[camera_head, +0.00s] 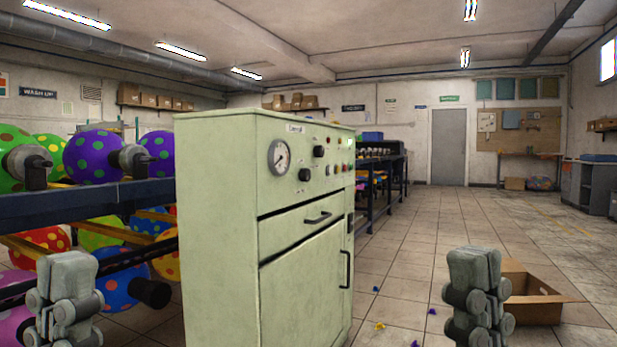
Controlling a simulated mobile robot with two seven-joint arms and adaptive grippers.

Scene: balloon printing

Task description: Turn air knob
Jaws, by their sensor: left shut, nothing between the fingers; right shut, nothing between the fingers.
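A pale green control cabinet (218,220) stands in front of me, left of centre. Its upper panel carries a round gauge (279,156) and two black knobs, an upper one (319,151) and a lower one (305,174). The knob labels are too small to read, so I cannot tell which is the air knob. My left gripper (67,262) is shut and empty at the lower left, apart from the cabinet. My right gripper (474,256) is shut and empty at the lower right, also apart from the cabinet.
A rack with several spotted balloons (95,155) stands left of the cabinet. An open cardboard box (535,308) lies on the floor behind my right gripper. Small coloured scraps (380,326) lie on the tiles. The floor right of the cabinet is mostly clear.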

